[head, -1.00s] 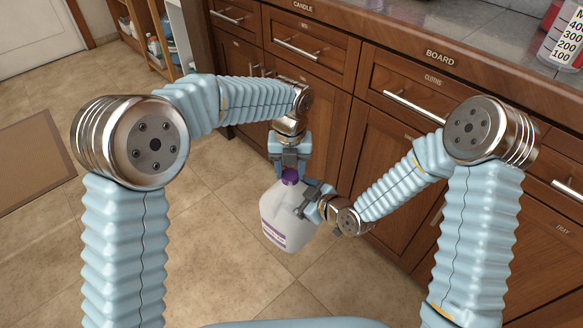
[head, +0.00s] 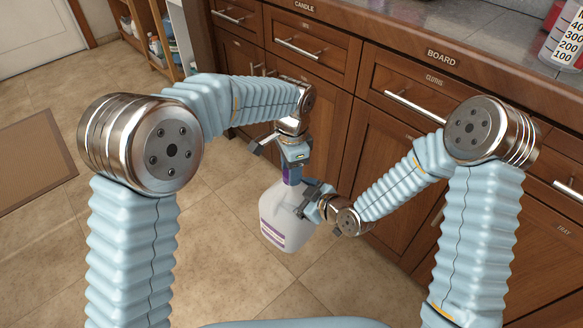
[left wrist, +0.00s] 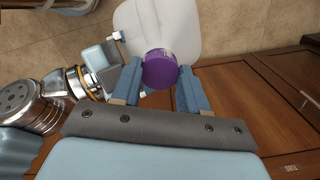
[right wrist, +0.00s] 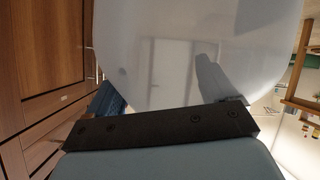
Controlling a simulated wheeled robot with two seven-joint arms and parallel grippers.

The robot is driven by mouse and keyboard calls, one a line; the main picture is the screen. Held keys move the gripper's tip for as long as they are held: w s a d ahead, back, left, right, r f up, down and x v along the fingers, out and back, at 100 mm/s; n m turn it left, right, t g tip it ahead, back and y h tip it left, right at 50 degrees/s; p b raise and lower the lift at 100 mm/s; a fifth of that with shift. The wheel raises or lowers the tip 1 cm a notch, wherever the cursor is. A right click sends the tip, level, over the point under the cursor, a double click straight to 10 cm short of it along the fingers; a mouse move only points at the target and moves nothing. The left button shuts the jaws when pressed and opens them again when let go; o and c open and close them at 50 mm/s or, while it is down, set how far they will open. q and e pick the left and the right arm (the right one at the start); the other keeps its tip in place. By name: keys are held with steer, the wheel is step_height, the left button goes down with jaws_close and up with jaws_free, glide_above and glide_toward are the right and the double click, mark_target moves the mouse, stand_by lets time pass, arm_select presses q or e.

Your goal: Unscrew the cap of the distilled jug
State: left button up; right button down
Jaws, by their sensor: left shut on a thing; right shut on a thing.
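The distilled jug (head: 273,225) is a white translucent jug with a purple-edged label, held in the air in front of the cabinets. Its purple cap (left wrist: 159,69) shows between the fingers of my left gripper (left wrist: 160,82), which is shut on it from above. In the head view the left gripper (head: 292,172) hides most of the cap. The cap is on the jug's neck. My right gripper (head: 305,204) is shut on the jug's upper right side, at its handle as far as I can tell. In the right wrist view the jug's body (right wrist: 190,50) fills the upper middle.
Wooden cabinets with labelled drawers (head: 420,85) stand close behind and right of the jug. A grey counter (head: 440,22) with a graduated container (head: 566,42) is above them. A shelf (head: 150,40) stands at the back left.

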arm_select(q)
steer(key=n, duration=0.6)
steer(key=shift+w+r+n, duration=0.15)
steer(key=shift+n, duration=0.15)
steer(key=n, duration=0.9)
steer(key=shift+a+n, duration=0.1)
steer(key=shift+n, duration=0.2)
steer(key=n, duration=0.6)
steer(key=shift+s, duration=0.2)
steer(key=n, duration=0.7)
steer(key=shift+s+d, duration=0.15)
steer(key=shift+d, duration=0.1)
steer(key=shift+r, duration=0.25)
steer(key=shift+a+r, duration=0.1)
steer(key=shift+r, duration=0.75)
